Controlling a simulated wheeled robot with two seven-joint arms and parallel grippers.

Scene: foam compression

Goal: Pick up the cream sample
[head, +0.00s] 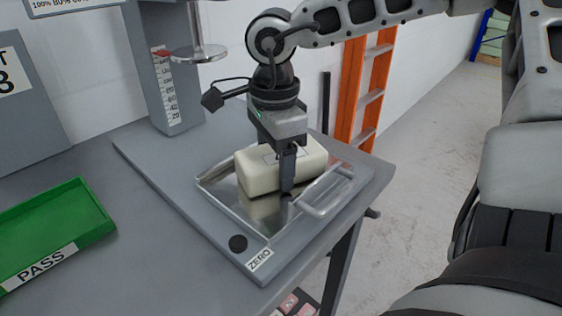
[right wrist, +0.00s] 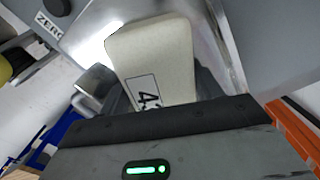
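The cream sample (head: 262,172) is a pale block with a printed label on top. It lies in a shiny metal tray (head: 240,212) on the grey base plate of a test stand. My right gripper (head: 286,172) points down over the sample, with one finger in front of its near long side; the other finger is hidden behind the block. I cannot tell whether the fingers press on it. In the right wrist view the sample (right wrist: 160,60) shows just past the gripper body, with part of a number on its label; the fingers are hidden there. My left gripper is not in view.
A green PASS tray (head: 50,228) sits on the table at left. The stand's round press plate (head: 199,54) hangs above and behind the metal tray. A black knob (head: 238,243) is near the ZERO label. An orange ladder (head: 368,90) stands behind the table.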

